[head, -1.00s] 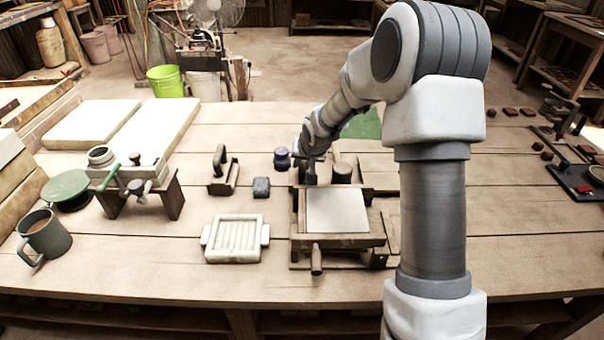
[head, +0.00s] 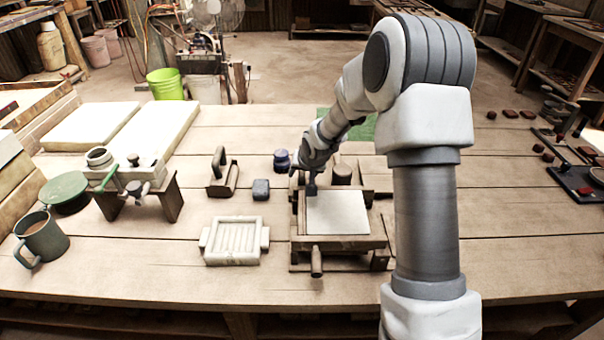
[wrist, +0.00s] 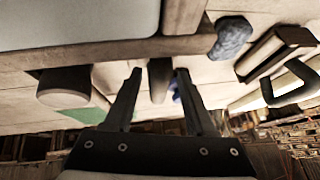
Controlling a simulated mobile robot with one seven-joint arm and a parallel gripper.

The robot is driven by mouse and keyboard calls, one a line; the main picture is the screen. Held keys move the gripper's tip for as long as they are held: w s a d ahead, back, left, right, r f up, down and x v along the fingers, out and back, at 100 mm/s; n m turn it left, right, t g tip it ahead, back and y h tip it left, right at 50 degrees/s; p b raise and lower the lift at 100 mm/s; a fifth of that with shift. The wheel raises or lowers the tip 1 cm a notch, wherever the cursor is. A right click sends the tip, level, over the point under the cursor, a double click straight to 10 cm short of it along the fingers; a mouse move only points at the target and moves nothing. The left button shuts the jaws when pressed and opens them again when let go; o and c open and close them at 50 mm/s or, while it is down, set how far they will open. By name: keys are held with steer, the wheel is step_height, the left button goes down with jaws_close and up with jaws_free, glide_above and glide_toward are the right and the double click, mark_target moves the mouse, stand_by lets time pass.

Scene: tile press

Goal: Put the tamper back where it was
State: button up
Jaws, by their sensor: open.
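My gripper (head: 311,190) is over the far left corner of the wooden press frame (head: 342,243); in the wrist view its two dark fingers (wrist: 152,95) are apart. A narrow brown rod-like piece (wrist: 158,80) shows between the fingers in the wrist view; I cannot tell whether it is the tamper handle or part of the frame, and no grip on it shows. A stubby dark brown cylinder (head: 342,174) stands at the far side of the frame and also shows in the wrist view (wrist: 65,88). I cannot tell which of these is the tamper.
A pale tile (head: 337,212) lies in the frame. To the left are a blue-grey block (head: 261,189), a dark blue jar (head: 282,160), a black-handled tool (head: 222,180) and a pale ribbed tray (head: 235,241). Bare tabletop lies in front.

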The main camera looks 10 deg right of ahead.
steer(key=shift+s+r, duration=0.15)
steer(key=shift+r, duration=0.4)
steer(key=p+v, duration=0.3)
steer(key=v, duration=0.9)
steer(key=s+r+n+h, duration=0.2)
steer(key=s+r, duration=0.9)
steer(key=s, duration=0.2)
steer(key=s+r+n+g+y, duration=0.1)
steer(key=s+r, duration=0.2)
steer(key=s, duration=1.4)
step_height(320, 180, up, 11)
steer(key=p, duration=1.1)
steer(key=shift+a, duration=0.3)
steer(key=shift+s, duration=0.15)
